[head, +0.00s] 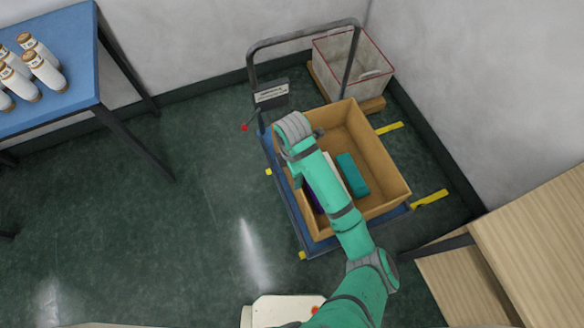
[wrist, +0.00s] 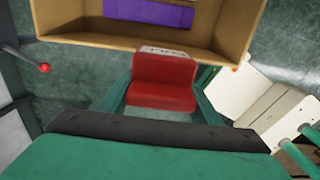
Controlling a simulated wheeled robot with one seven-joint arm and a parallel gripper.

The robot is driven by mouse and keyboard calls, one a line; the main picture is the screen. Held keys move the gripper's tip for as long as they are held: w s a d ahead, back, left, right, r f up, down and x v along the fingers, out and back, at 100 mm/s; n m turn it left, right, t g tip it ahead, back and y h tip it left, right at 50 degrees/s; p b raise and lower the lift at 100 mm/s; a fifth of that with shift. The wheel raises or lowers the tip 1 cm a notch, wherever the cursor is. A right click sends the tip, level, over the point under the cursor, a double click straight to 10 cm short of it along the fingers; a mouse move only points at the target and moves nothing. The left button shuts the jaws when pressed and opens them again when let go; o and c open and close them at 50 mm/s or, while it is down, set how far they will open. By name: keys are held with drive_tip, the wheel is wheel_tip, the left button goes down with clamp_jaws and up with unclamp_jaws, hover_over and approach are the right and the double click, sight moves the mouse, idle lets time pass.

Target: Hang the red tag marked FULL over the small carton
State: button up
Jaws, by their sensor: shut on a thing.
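The red tag (wrist: 164,82) is between the two green fingers of my gripper (wrist: 162,88) in the wrist view, and my gripper is shut on it. A white strip with dark lettering shows along its upper edge, too foreshortened to read surely. The open brown carton (head: 391,200) stands on a blue trolley in the head view. Its near wall (wrist: 105,48) shows in the wrist view, with the tag's upper edge overlapping its rim; I cannot tell whether they touch. In the head view my arm hides the gripper, the tag and part of the carton.
The carton holds a teal block (head: 352,174) and a purple block (wrist: 150,12). The blue trolley (head: 284,199) has a grey push handle (head: 303,36) and a red-knobbed lever (head: 244,128). A blue table (head: 75,45) stands left, wooden furniture (head: 535,225) right. Floor left of the trolley is clear.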

wheel_tip(320, 180, down, 14)
drive_tip(key=shift+s+r, duration=0.2)
drive_tip(key=shift+r, duration=0.05)
idle(1.6)
drive_tip(key=o, duration=1.1)
drive_tip(key=shift+r, duration=0.1)
wheel_tip(320, 180, up, 11)
drive_tip(key=shift+f, duration=0.2)
